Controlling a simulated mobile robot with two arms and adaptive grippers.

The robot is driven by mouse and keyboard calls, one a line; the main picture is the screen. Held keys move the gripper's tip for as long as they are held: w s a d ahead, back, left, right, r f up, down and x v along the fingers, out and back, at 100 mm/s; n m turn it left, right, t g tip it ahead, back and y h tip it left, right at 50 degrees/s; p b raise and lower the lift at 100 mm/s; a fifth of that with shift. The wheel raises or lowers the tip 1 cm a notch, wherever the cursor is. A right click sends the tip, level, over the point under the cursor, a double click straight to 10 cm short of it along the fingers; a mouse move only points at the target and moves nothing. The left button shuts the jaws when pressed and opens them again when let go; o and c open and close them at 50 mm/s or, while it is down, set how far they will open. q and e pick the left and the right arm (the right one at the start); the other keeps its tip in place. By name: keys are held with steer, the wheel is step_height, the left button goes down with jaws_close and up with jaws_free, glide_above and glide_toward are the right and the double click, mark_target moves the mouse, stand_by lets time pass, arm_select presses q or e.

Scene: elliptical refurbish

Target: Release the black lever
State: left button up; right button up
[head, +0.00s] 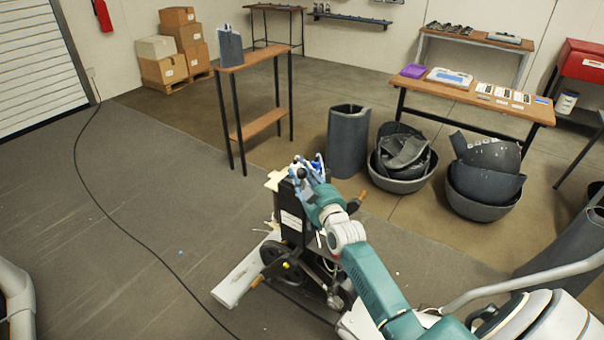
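The black elliptical machine (290,222) stands on the floor in the middle, with a dark upright housing, a wheel low down and a pale base rail (240,275). My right gripper (306,170) is at the top of the housing, with its blue fingers at or very close to it. A small dark part shows among the fingers, but I cannot tell whether it is the black lever or whether the fingers hold it. The gripper and the teal arm hide part of the machine's top and right side. My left gripper is out of view.
A black cable (120,226) runs across the floor on the left. A tall narrow table (262,122) stands behind the machine. A dark cylinder (348,140) and tubs of dark shells (404,182) stand to the right. The floor on the left is mostly clear.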

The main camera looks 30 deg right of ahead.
steer(key=shift+o, duration=0.9)
steer(key=shift+r, duration=0.3)
steer(key=shift+a+f, duration=0.1)
steer(key=shift+f, duration=0.05)
steer(key=shift+s+f, duration=0.1)
steer(key=shift+s, duration=0.15)
steer(key=s+a, duration=0.2)
steer(key=s, duration=0.9)
steer(key=shift+s+a, duration=0.15)
